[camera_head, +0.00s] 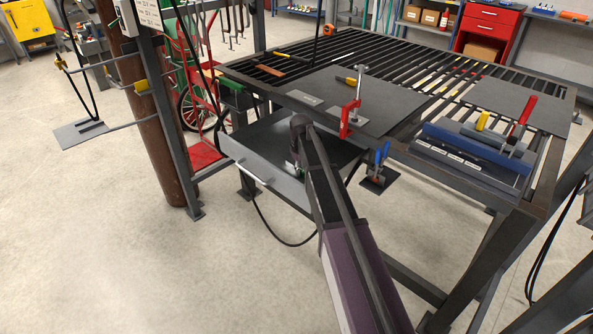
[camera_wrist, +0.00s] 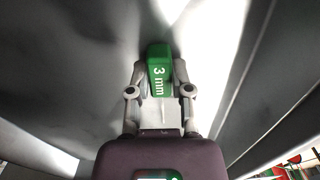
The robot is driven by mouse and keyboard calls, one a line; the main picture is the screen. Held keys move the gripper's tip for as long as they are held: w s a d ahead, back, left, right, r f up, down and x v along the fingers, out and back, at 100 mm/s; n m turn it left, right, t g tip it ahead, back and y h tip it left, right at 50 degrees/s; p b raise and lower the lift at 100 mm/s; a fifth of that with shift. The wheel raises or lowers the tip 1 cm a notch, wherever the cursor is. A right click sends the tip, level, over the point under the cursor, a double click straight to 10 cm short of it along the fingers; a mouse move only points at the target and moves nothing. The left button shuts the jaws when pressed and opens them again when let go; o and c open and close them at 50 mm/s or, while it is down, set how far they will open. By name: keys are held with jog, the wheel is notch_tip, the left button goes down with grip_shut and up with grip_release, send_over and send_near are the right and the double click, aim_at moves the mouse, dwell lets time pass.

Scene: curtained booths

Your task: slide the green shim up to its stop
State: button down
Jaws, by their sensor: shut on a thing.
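The green shim (camera_wrist: 159,72) is a small block marked "3 mm" in white. In the wrist view it stands between the two fingers of my gripper (camera_wrist: 160,84), which is shut on it. In the head view my gripper (camera_head: 294,168) is low over the open grey drawer (camera_head: 262,178) under the slatted table, and my arm covers most of it. The shim cannot be made out clearly there. I cannot make out its stop in either view.
The slatted table (camera_head: 310,55) stands above and behind the drawer. A red clamp (camera_head: 350,118) stands at the table's near edge and a blue clamp (camera_head: 380,160) just right of my arm. A blue bar (camera_head: 475,150) lies at the right.

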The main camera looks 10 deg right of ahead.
jog(key=shift+r+p, duration=2)
jog(key=shift+p, duration=0.05)
jog(key=shift+r, duration=0.2)
notch_tip(320, 180, up, 30)
jog(key=p, duration=3)
